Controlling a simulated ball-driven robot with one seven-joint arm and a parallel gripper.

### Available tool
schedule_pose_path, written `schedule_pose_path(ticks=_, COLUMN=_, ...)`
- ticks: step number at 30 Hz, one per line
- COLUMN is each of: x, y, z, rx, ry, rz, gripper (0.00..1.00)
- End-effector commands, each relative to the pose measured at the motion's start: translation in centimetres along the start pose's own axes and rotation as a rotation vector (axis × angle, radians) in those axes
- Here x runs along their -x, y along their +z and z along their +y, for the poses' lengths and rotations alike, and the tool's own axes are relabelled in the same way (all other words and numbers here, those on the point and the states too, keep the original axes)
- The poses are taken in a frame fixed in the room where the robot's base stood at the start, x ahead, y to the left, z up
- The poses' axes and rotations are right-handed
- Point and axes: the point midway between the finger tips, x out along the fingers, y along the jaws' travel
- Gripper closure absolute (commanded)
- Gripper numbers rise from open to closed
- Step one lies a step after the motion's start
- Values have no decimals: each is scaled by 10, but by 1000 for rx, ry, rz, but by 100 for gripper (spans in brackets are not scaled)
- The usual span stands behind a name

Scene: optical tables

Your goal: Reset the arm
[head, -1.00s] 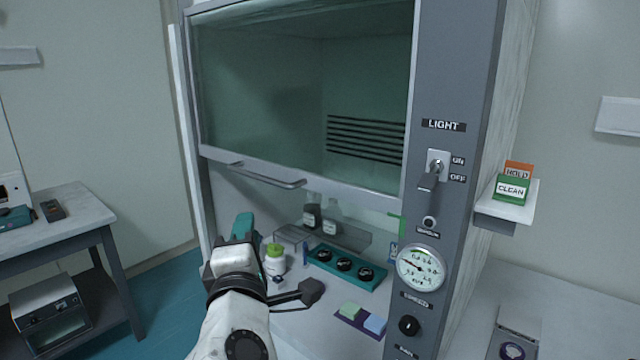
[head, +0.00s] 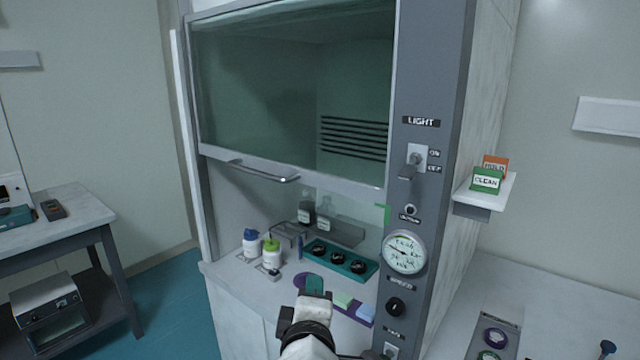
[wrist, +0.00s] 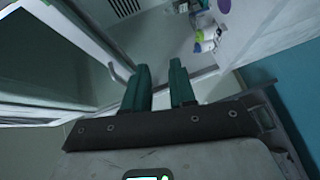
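My gripper (wrist: 161,82) shows in the wrist view with its two teal fingers apart and nothing between them. In the head view my gripper (head: 314,285) is at the bottom centre, in front of the fume hood's work surface (head: 232,285). Its fingers overlap the purple tray there in the picture; I cannot tell the distance. The rest of my arm runs off the bottom edge.
The fume hood's sash (head: 290,100) is raised part way, with a handle (head: 264,172). Inside stand a blue-capped bottle (head: 251,244), a green-capped bottle (head: 271,254), a teal rack (head: 340,262) and a purple tray (head: 358,313). A shelf (head: 487,195) juts out right.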

Motion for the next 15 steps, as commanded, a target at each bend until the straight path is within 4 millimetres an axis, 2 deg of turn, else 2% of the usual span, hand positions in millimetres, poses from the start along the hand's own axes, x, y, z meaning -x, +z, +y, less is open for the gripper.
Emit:
schedule_pose_path(ticks=1, x=0, y=21, z=-16, rx=-41, ry=-43, rz=-32, gripper=75)
schedule_pose_path(ticks=4, x=6, y=65, z=-52, rx=-151, ry=-142, rz=-107, gripper=75)
schedule_pose_path(ticks=8, x=26, y=133, z=-107, rx=-327, ry=-291, rz=-236, gripper=75)
schedule_pose_path(ticks=9, x=36, y=153, z=-124, rx=-383, ry=-336, rz=-280, gripper=75)
schedule_pose_path(ticks=11, x=52, y=182, z=-150, rx=-467, ry=-401, rz=-348, gripper=75)
schedule_pose_path(ticks=15, x=104, y=243, z=-205, rx=-661, ry=-544, rz=-520, gripper=75)
